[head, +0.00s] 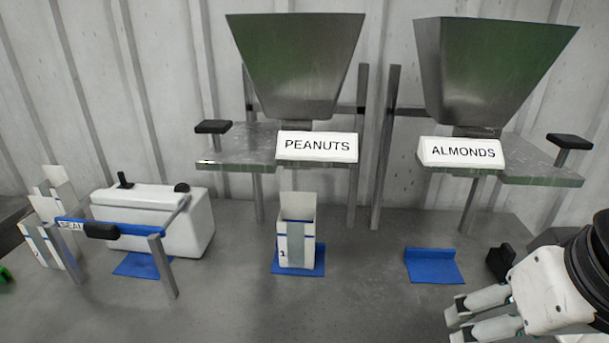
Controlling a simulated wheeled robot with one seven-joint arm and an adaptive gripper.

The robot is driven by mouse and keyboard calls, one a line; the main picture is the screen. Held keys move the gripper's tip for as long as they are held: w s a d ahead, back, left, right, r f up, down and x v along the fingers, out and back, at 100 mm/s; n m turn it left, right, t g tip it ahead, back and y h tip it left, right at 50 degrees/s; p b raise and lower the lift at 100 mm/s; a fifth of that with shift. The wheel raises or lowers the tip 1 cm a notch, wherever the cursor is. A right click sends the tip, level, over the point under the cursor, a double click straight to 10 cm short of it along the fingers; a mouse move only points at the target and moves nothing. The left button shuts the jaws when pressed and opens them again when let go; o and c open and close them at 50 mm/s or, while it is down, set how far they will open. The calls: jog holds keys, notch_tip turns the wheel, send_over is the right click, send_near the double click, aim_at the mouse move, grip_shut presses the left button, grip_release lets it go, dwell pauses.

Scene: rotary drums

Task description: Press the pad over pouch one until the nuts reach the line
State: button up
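Pouch one (308,252), white and marked 1, stands upright and open on a blue mat (282,271) under the peanuts hopper (297,65). It has a blue line near its top and a grey strip down its front; no nuts can be made out in it. The black pad (213,127) of the peanuts hopper sits on a short post at the left of its shelf. My gripper (458,322) is at the lower right, low over the table, far from the pouch and pad. Nothing shows between its fingers; how far they are apart is unclear.
The almonds hopper (490,70) stands at right with its own black pad (570,140) and an empty blue mat (433,266). A white sealer (155,217) with a blue bar and several white pouches (45,225) are at left. The front middle table is clear.

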grip_shut()
dwell(1.4)
